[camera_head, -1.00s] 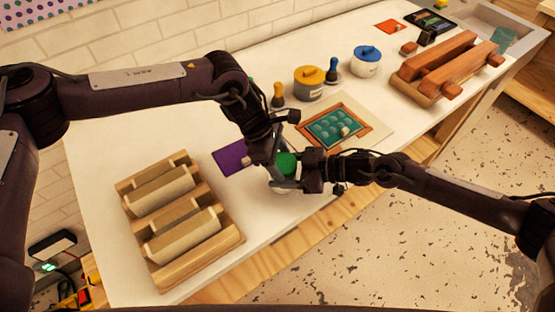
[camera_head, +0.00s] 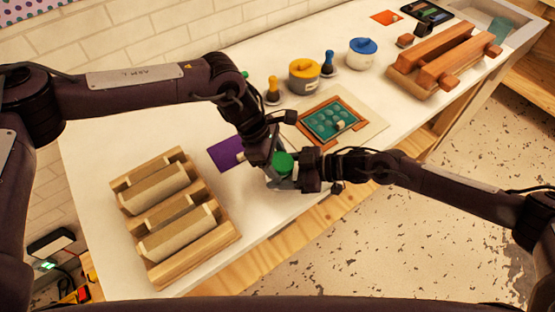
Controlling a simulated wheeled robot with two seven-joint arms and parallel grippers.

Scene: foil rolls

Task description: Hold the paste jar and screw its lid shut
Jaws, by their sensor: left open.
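The paste jar (camera_head: 285,183) is pale, with a green lid (camera_head: 283,161) on top, and stands near the front edge of the white table. My two grippers meet around it and hide much of its body. My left gripper (camera_head: 268,165) comes down from above on the left side of the lid, with its fingers open. My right gripper (camera_head: 300,170) reaches in from the right beside the jar. Its fingertips are partly hidden, so I cannot tell whether it grips the jar. I cannot tell how tightly the lid sits.
A rack with pale rollers (camera_head: 232,236) lies at left, and one with red-brown rollers (camera_head: 446,55) at far right. A purple sheet (camera_head: 222,154) lies beside the jar. A framed green tray (camera_head: 330,119), a yellow-lidded jar (camera_head: 304,81) and a blue-lidded jar (camera_head: 361,59) stand behind.

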